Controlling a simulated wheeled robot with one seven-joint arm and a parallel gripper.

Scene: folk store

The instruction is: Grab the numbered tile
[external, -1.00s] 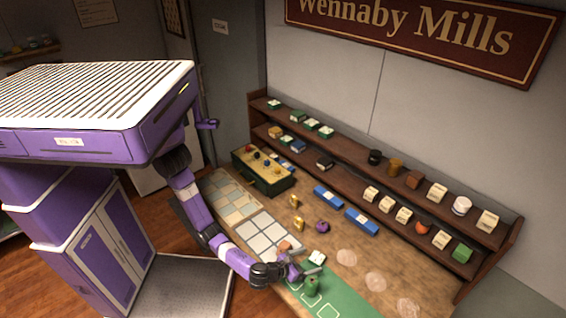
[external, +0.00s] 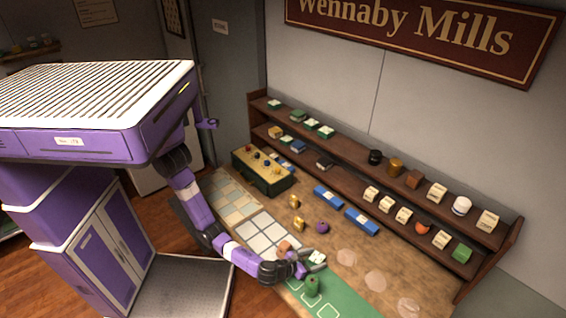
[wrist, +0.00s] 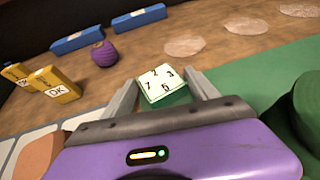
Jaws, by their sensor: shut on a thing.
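The numbered tile (wrist: 158,80) has a white top with several dark digits and a green lower part. In the wrist view it sits between the two fingers of my gripper (wrist: 162,90), which is shut on it. In the external view my gripper (external: 312,262) is low over the counter, with the tile (external: 317,256) at its fingertips. I cannot tell whether the tile touches the counter.
A green object (wrist: 308,95) stands close on the right and an orange-brown block (wrist: 35,155) close on the left. Yellow "DK" blocks (wrist: 55,85), a purple ball (wrist: 104,54) and blue boxes (wrist: 138,18) lie beyond. A shelf (external: 400,190) lines the back.

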